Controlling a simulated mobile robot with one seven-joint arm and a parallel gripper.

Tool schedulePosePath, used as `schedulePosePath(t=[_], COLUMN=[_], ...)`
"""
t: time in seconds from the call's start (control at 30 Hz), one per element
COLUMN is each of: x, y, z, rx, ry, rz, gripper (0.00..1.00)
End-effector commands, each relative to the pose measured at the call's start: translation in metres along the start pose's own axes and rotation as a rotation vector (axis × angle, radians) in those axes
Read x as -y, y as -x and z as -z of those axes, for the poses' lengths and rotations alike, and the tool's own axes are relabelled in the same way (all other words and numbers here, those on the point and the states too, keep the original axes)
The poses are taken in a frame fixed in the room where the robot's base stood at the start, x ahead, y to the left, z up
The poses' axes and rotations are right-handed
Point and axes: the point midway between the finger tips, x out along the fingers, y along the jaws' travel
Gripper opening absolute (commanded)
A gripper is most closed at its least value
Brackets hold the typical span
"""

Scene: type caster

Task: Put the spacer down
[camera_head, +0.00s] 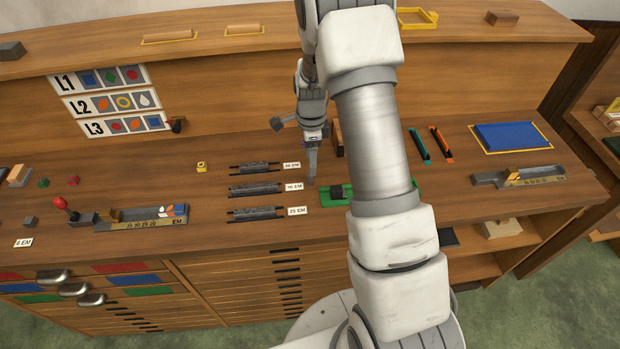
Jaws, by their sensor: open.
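My gripper (311,180) points down at the bench top, just right of the middle label. It is small in view and seen edge-on. No spacer shows between its fingers. Three dark slotted racks hold dark grey bars: the back one (256,168), the middle one (256,189) and the front one (257,213). Each has a white EM label at its right end. I cannot tell which bar is the spacer. A dark block (338,192) sits on a green mat (330,201) right of the gripper, partly hidden by my arm.
A wooden block (338,137) stands behind the gripper. A blue pad (511,136) lies at the back right.

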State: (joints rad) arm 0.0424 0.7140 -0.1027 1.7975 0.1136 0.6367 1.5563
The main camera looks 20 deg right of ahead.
Motion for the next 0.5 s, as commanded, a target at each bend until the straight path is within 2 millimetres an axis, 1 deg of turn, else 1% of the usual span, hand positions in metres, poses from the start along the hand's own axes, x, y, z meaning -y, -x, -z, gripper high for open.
schedulePosePath(t=[0.03,0.27,0.5], x=[0.0,-0.002,-0.005], y=[-0.005,-0.018,-0.05], z=[0.0,-0.001,-0.002], rx=[0.0,0.0,0.0], ry=[0.0,0.0,0.0], rz=[-0.001,-0.002,-0.002], gripper=[0.67,0.67,0.67])
